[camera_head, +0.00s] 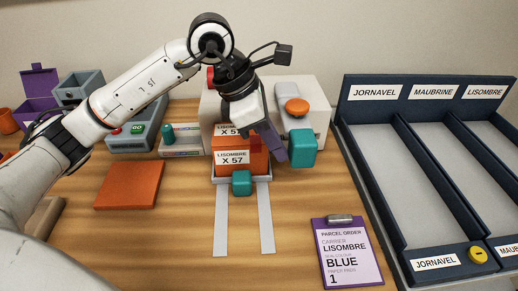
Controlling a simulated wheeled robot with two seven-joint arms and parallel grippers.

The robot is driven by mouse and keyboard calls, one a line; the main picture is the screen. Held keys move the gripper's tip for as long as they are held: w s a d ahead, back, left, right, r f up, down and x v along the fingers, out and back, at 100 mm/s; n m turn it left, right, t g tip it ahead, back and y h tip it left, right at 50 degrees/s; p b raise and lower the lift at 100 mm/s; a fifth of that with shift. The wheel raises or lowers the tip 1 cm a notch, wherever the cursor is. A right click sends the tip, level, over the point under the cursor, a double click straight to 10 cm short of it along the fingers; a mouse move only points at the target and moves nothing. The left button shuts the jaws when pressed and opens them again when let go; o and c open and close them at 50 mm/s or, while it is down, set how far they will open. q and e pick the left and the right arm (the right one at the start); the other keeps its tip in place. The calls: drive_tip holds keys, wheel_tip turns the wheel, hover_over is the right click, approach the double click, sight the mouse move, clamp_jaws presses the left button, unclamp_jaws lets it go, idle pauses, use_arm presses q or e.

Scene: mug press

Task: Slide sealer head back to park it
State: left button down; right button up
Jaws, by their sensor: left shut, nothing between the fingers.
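The sealer is a pale box-shaped machine (318,97) behind the middle of the table, with an orange knob (296,106) on a grey lever. A purple bar and a teal block (302,148) stand in front of it; I cannot tell which part is the sealer head. An orange parcel (231,143) labelled LISOMBRE X 57 sits on a grey tray with a teal handle (241,183), on two pale rails (266,222). My left gripper (262,146) is shut and empty over the parcel's right side, beside the purple bar; contact is unclear. My right gripper is out of view.
A clipboard (345,268) reading LISOMBRE, BLUE, 1 lies front right. A dark sorting rack (362,176) with labelled lanes fills the right. An orange pad (130,184) lies left. Grey machines and a purple bin (38,88) stand back left. The front middle table is clear.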

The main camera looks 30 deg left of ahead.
use_arm(q)
drive_tip(key=shift+w+d, duration=0.5)
drive_tip(key=shift+d, duration=0.35)
drive_tip(key=shift+w+d, duration=0.5)
drive_tip(key=shift+d, duration=0.35)
drive_tip(key=shift+s+a, duration=0.8)
drive_tip(key=shift+a, duration=0.55)
wheel_tip(320, 180, up, 9)
drive_tip(key=p, duration=0.5)
hover_over(292, 137)
drive_tip(key=a, duration=0.2)
drive_tip(key=shift+s+d, duration=0.15)
drive_tip(key=shift+s, duration=0.25)
